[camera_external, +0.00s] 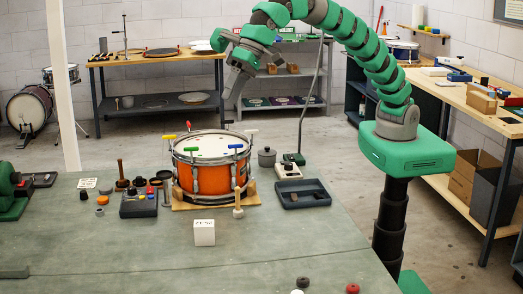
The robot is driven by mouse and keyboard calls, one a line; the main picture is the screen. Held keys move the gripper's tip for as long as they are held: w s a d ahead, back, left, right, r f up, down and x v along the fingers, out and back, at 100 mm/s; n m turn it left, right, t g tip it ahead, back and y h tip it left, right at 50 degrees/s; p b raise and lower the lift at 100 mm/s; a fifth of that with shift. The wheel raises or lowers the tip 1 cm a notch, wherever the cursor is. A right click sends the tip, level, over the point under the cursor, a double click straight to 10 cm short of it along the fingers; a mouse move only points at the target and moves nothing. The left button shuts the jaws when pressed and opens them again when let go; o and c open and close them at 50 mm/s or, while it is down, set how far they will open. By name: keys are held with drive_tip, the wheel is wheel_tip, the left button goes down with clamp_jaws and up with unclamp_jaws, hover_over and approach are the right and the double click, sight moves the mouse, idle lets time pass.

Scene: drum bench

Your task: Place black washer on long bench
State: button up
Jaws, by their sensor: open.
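My gripper (234,98) is open and hangs in the air beyond the orange drum, above table height. Nothing shows between its fingers. A small dark round piece (303,282) lies at the front edge of the grey-green table and may be the black washer; a black piece (83,195) at the table's left is another candidate. Both are too small to identify surely. My gripper is far from both. A long wooden bench (450,94) runs along the right wall, and another wooden bench (175,56) stands at the back left. I cannot tell which is the long bench.
The orange drum (212,180) stands on a wooden base on the grey-green table (270,245), with coloured keys around its rim. A black tray (302,193), a white block (204,233) and a grey pot (267,158) are nearby. The table's front middle is mostly clear.

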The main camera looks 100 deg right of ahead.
drive_tip(key=s+d+r+n+t, duration=0.1)
drive_tip(key=s+d+r+t, duration=0.2)
drive_tip(key=d+r, duration=0.8)
drive_tip(key=s+d+r+n+t, duration=0.2)
drive_tip(key=d+r, duration=0.9)
drive_tip(key=s+d+r+n+t+h, duration=0.1)
drive_tip(key=s+d+r+t, duration=0.1)
drive_tip(key=s+d+r, duration=0.4)
drive_tip(key=s+d+r+n+t+h, duration=0.1)
drive_tip(key=s+d+r+t+h, duration=0.1)
drive_tip(key=s+d+r, duration=0.3)
drive_tip(key=s+d+t, duration=0.1)
drive_tip(key=s+d, duration=0.3)
drive_tip(key=s, duration=0.2)
drive_tip(key=shift+s+d+r+n, duration=0.25)
drive_tip(key=shift+r+n, duration=0.05)
drive_tip(key=shift+r, duration=0.05)
